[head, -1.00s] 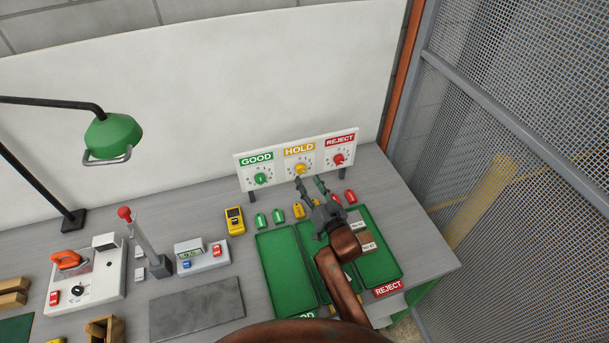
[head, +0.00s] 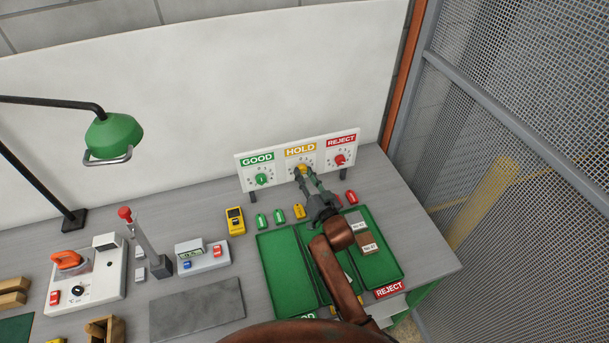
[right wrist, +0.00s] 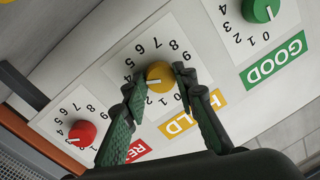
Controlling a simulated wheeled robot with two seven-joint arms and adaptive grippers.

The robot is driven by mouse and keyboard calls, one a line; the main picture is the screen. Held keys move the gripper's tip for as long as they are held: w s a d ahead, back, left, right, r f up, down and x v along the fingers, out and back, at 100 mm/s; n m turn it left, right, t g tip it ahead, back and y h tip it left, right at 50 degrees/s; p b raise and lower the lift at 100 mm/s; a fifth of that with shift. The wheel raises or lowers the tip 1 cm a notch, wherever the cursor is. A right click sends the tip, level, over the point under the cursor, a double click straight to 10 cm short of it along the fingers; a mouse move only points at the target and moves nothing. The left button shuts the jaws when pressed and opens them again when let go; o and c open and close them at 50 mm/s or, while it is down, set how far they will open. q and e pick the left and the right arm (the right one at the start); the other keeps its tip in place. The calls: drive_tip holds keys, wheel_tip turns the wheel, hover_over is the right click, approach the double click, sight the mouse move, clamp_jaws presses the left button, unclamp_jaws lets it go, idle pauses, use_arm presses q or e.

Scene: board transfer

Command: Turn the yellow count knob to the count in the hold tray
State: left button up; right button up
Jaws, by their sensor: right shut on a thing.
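The yellow count knob (head: 300,168) sits under the HOLD label (head: 300,150) on the white panel. In the right wrist view the yellow knob (right wrist: 160,76) is between the two fingers of my right gripper (right wrist: 157,78), which is shut on it. Its white mark points to the picture's left; the left finger hides the numbers there. In the head view my right gripper (head: 304,174) reaches up to the knob. The middle, hold tray (head: 306,235) is largely covered by my right arm, so its contents cannot be counted. My left gripper is not in view.
The green GOOD knob (head: 262,180) and red REJECT knob (head: 340,159) flank the yellow one closely. Small green, yellow and red pieces lie before the panel. Brown labelled boards (head: 368,243) lie in the right tray. A mesh fence (head: 520,130) stands at the right.

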drive_tip(key=c, duration=0.5)
drive_tip(key=n+p, duration=0.2)
drive_tip(key=n, duration=0.1)
drive_tip(key=shift+r, duration=0.15)
drive_tip(key=n+p, duration=0.2)
drive_tip(key=n, duration=0.2)
drive_tip(key=shift+g+h, duration=0.3)
drive_tip(key=n, duration=0.4)
drive_tip(key=shift+n+h, duration=0.3)
drive_tip(key=shift+h, duration=0.1)
drive_tip(key=n, duration=0.5)
drive_tip(key=shift+h, duration=0.4)
